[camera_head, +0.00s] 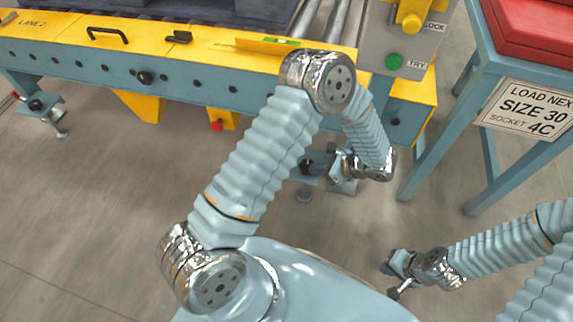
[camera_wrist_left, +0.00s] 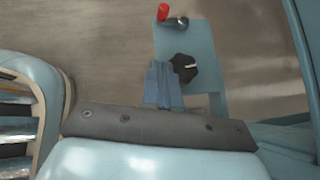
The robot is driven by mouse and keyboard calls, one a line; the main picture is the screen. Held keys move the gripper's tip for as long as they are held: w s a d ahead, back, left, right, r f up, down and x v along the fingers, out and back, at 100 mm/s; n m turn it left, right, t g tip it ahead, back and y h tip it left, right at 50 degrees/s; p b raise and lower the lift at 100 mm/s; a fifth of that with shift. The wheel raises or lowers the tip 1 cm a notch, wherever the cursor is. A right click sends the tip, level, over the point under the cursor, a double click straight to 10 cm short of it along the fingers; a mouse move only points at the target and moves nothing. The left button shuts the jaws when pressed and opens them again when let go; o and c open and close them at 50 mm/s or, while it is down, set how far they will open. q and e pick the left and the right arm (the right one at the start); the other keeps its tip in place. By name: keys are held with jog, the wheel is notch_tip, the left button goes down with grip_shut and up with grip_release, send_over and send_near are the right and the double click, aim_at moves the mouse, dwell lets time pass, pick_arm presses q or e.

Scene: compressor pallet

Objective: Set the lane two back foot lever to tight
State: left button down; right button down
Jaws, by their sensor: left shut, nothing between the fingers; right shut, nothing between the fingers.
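In the head view, my left gripper (camera_head: 337,166) is low beside a conveyor foot plate (camera_head: 297,180) that carries a dark round knob (camera_head: 307,167). In the left wrist view, my left gripper (camera_wrist_left: 163,85) is shut and empty. It points at the light-blue foot plate (camera_wrist_left: 205,40), just left of the black knob (camera_wrist_left: 185,67); I cannot tell if they touch. A short lever with a red grip (camera_wrist_left: 163,12) and metal pivot (camera_wrist_left: 178,22) sits at the plate's far end. Its tight or loose marking is not visible. My right gripper (camera_head: 397,287) is shut and empty, away from the conveyor.
The yellow and blue conveyor (camera_head: 200,75), labelled LANE 2, runs along the top. Another foot (camera_head: 38,106) stands at far left. A blue stand (camera_head: 487,80) with a sign is at right.

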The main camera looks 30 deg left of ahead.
pick_arm(q)
jog(key=x, duration=0.4)
jog(key=a+r+x, duration=0.1)
jog(key=x, duration=0.7)
jog(key=shift+a+r+b, duration=0.2)
jog(key=shift+a+b, duration=0.15)
jog(key=shift+a, duration=0.45)
pick_arm(e)
jog(key=shift+f, duration=0.35)
